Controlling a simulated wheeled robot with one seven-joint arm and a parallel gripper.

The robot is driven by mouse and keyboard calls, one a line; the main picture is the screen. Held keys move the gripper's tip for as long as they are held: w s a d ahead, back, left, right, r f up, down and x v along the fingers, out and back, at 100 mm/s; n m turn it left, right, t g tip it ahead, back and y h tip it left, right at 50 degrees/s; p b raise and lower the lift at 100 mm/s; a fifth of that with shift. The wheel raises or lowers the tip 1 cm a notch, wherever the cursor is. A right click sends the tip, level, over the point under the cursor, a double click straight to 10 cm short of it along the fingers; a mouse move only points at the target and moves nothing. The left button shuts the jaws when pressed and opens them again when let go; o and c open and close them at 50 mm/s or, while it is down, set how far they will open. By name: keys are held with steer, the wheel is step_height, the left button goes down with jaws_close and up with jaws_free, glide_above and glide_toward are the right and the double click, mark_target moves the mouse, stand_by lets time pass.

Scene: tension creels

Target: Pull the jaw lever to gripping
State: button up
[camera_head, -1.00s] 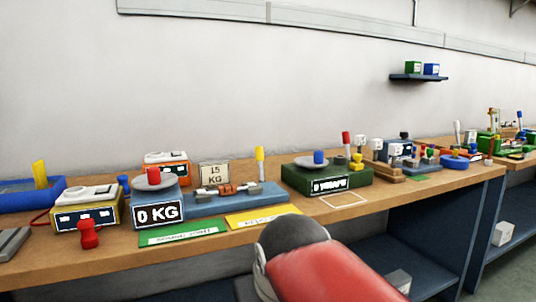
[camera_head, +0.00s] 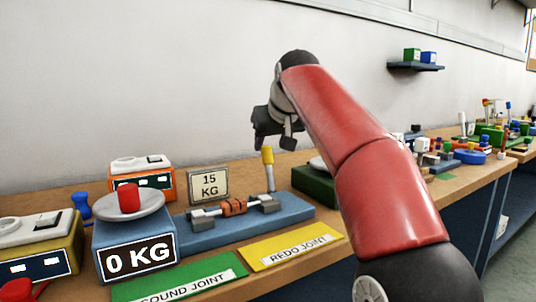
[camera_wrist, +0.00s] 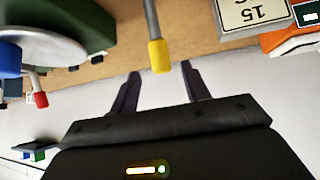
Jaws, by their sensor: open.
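The jaw lever (camera_head: 268,170) is a grey rod with a yellow tip, standing nearly upright at the right rear of the blue tester base (camera_head: 205,238). An orange-brown joint piece (camera_head: 233,206) lies between two grey jaws on that base. My gripper (camera_head: 273,142) is open, pointing down just above the lever's yellow tip. In the wrist view the yellow tip (camera_wrist: 158,56) shows between the two dark fingers of my gripper (camera_wrist: 160,70), near their ends. I cannot tell whether any finger touches it.
A "0 KG" scale box (camera_head: 138,258) with a red weight (camera_head: 128,198) on its pan stands at left. A "15 KG" sign (camera_head: 208,185) stands behind the base. Green (camera_head: 180,284) and yellow (camera_head: 290,248) mats lie in front. A green box (camera_head: 314,186) is close right.

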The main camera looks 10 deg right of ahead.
mark_target(268, 149)
steer(key=x, duration=0.5)
steer(key=shift+w+f, duration=0.2)
steer(key=shift+f, duration=0.05)
steer(key=c, duration=1)
